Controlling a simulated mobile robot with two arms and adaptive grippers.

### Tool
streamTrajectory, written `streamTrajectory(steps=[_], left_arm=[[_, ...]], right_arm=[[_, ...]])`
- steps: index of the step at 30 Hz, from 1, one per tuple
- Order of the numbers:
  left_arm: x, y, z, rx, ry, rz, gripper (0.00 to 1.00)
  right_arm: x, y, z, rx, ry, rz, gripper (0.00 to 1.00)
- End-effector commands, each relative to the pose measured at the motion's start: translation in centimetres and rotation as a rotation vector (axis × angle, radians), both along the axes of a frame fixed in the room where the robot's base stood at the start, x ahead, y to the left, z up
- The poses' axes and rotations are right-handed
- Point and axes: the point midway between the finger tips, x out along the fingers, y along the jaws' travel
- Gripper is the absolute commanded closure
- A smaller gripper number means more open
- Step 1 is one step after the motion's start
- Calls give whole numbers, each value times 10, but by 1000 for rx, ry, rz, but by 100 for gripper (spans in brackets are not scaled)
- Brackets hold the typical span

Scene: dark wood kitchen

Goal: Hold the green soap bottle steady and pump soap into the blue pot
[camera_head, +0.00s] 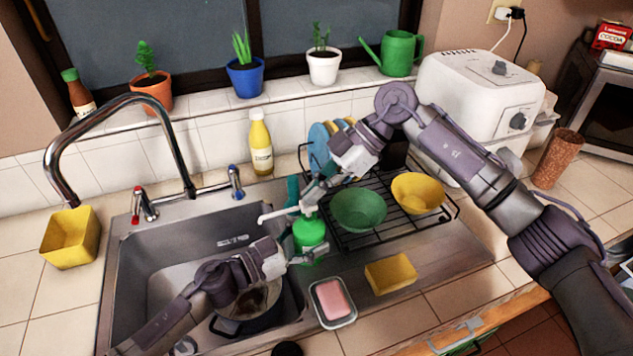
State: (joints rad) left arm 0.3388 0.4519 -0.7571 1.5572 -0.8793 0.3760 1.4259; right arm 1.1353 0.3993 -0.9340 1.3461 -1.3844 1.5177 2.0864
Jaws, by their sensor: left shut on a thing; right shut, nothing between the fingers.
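The green soap bottle (309,233) stands upright at the right edge of the sink, its white pump spout (275,214) pointing left over the basin. My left gripper (304,257) is shut on the bottle's lower body from the left. My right gripper (308,202) is shut with nothing between its fingers, at the pump top; whether it touches or presses it I cannot tell. The dark blue pot (240,327) sits in the sink basin, below and left of the bottle, partly hidden by my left arm. I see no soap stream.
A drying rack (375,238) with a green bowl (358,209) and yellow bowl (418,192) stands right of the bottle. A soap dish (346,317) with pink soap and a yellow sponge (391,274) lie in front. The faucet (118,101) arches at the left. A yellow bottle (261,145) stands behind.

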Motion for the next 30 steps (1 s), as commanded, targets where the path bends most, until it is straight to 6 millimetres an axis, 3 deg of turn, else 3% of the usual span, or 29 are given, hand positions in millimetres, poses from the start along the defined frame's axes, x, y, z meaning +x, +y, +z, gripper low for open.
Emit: streamTrajectory(steps=[7, 13, 22, 26, 30], left_arm=[[0, 0, 0, 0, 0, 0, 94], [0, 0, 0, 0, 0, 0, 94], [0, 0, 0, -1, -1, -2, 94], [0, 0, 0, -1, -1, -2, 94], [0, 0, 0, -1, -1, -1, 94]], right_arm=[[0, 0, -2, 0, 1, 0, 100], [0, -1, -21, -1, 3, -1, 100], [0, -1, -23, -6, 4, 0, 100], [0, -1, -15, -5, 1, 0, 100], [1, -1, 11, -1, -5, -1, 100]])
